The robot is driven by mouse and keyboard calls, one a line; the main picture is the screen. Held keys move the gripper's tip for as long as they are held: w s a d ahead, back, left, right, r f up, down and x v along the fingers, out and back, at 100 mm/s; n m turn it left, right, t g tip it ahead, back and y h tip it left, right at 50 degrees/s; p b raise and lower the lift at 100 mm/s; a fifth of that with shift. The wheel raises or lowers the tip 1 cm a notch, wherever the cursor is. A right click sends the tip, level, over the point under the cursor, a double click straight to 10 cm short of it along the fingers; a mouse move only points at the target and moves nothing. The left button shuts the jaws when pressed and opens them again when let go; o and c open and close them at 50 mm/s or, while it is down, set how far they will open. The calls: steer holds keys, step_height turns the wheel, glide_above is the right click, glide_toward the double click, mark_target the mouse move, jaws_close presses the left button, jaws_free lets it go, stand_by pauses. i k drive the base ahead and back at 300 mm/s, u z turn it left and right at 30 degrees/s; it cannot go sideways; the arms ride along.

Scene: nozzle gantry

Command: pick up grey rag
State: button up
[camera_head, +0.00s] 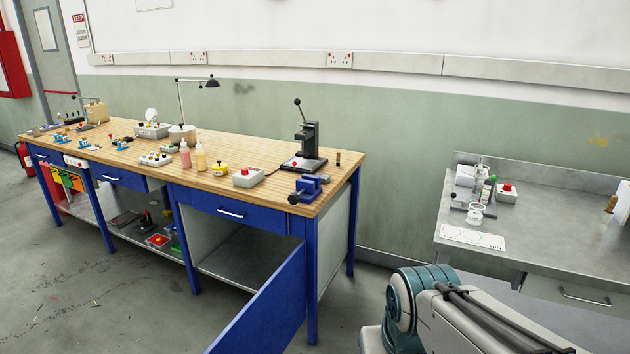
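I cannot make out a grey rag in the head view. Small items at the far left end of the wooden workbench (290,202) are too small to tell apart. Part of my arm, teal and light grey, shows at the bottom right. My gripper is not in view.
The bench holds a black press (308,150), a blue vise (309,187), a grey box with a red button (248,177) and bottles (200,157). A blue cabinet door (265,308) stands open into the floor space. A grey side table (560,215) is at right. The left foreground floor is mostly clear.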

mark_target(325, 178)
steer(key=z, duration=0.2)
steer(key=i, duration=2.15)
steer(key=u, duration=0.4)
